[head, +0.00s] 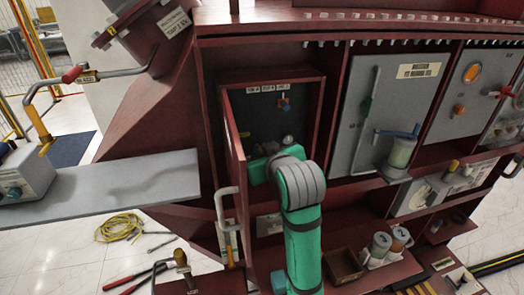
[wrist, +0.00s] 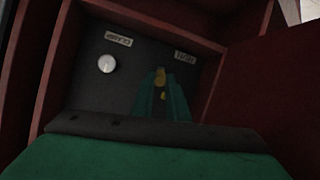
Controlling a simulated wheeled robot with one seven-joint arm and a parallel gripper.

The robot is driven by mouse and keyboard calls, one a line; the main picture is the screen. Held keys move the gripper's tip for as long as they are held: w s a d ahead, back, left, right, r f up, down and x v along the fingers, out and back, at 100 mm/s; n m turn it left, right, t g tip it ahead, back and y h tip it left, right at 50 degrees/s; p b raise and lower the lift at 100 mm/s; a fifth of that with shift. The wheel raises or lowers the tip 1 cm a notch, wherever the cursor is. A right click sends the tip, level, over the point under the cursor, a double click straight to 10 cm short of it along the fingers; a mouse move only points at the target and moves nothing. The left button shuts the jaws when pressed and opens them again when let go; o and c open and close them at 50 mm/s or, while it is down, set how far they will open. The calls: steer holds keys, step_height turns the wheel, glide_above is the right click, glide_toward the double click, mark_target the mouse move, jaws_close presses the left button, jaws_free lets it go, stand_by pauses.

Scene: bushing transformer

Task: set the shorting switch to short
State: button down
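My gripper (wrist: 161,96) reaches into an open red compartment with a dark back panel (head: 262,112). Its green fingers point at the panel, with small yellow parts (wrist: 160,77) showing between and just beyond the tips. I cannot tell whether the fingers touch these parts. A round white knob (wrist: 107,64) sits on the panel beside the fingers, under an upside-down label (wrist: 118,39) that seems to read CLAMP. Another label (wrist: 185,57) is unclear. In the head view, a small orange-and-blue part (head: 284,103) sits high on the panel. I cannot tell which control is the shorting switch.
The compartment's red door (head: 234,140) stands open at the left, with a white handle (head: 227,207) below. Red walls close in around my gripper. Grey panels (head: 382,115) with controls stand to the right. A grey shelf (head: 125,180) juts out left. Pliers and yellow cable (head: 119,227) lie on the floor.

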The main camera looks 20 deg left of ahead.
steer(key=shift+r, duration=0.1)
steer(key=shift+w+a+r+g+h, duration=0.2)
steer(key=shift+r+g+h, duration=0.2)
steer(key=shift+g, duration=0.2)
steer(key=shift+w+a+r+g+h, duration=0.1)
steer(key=shift+w+r+g+h, duration=0.1)
steer(key=shift+g+h, duration=0.4)
steer(key=c, duration=1.7)
jaws_free()
steer(key=shift+c, duration=0.2)
steer(key=shift+s, duration=0.1)
